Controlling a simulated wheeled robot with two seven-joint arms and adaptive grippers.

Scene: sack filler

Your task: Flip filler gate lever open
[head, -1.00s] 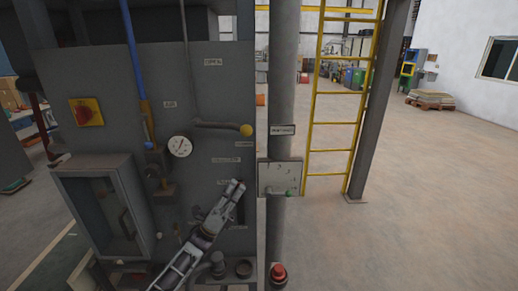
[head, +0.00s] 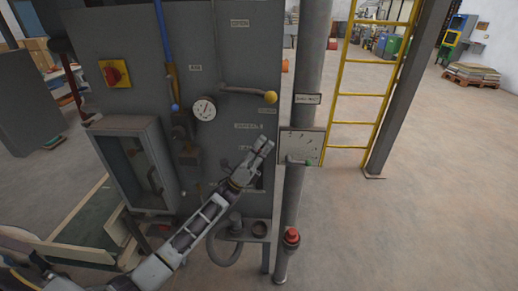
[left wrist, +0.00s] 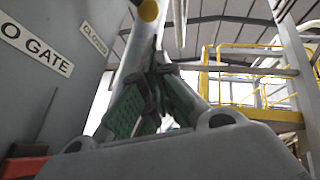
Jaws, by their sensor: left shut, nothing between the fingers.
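The gate lever (head: 242,90) is a grey bar with a yellow ball knob (head: 270,97) at its right end. It lies roughly level on the grey panel, below the OPEN label (head: 240,22). My left gripper (head: 264,145) is shut and empty, in front of the panel and below the knob, apart from it in the picture. In the left wrist view its green-padded fingers (left wrist: 158,72) are closed together, with the yellow knob (left wrist: 148,10) above the tips at the top edge. My right gripper is not in view.
A pressure gauge (head: 204,108) and a blue-handled pipe (head: 163,50) are left of the lever. A red-topped button (head: 291,237) stands lower. A yellow ladder (head: 355,90) is beyond.

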